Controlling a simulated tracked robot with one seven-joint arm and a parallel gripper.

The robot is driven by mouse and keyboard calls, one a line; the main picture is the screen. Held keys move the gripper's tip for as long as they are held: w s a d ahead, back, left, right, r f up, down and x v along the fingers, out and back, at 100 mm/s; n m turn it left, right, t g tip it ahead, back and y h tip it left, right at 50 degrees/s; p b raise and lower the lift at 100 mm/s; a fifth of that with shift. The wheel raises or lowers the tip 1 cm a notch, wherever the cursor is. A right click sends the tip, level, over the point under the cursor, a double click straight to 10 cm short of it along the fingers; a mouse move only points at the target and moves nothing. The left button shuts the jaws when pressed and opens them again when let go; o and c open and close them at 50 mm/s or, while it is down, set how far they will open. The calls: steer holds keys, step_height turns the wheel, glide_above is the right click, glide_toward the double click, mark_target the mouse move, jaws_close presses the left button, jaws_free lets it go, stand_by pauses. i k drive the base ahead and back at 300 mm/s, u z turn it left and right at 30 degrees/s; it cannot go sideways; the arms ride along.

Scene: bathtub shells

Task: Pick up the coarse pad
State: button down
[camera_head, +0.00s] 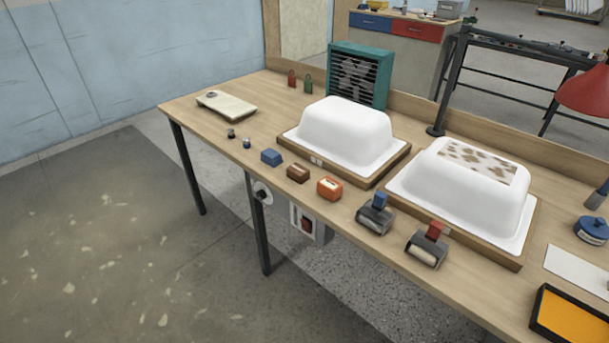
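Three small pad-like blocks lie in a row along the front of the workbench: a blue block (271,157), a brown block (298,173) and an orange block (329,188) with a pale label on top. I cannot tell from their look which one is the coarse pad. They stand apart from each other, in front of the left white tub shell (345,130). My gripper is not in view.
Two dark tools, one blue-topped (375,215) and one red-topped (427,246), stand right of the blocks. A second tub shell (462,190) with a brown-spotted patch, an orange tray (569,322) and a red lamp (586,92) are further right. The floor (110,240) in front is clear.

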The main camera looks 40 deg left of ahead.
mark_target(299, 174)
steer(key=u, duration=0.45)
steer(key=k, duration=0.1)
steer(key=i, duration=0.1)
steer(key=u, duration=2.55)
steer(key=k, duration=0.9)
steer(key=z, duration=0.8)
steer(key=i, duration=0.9)
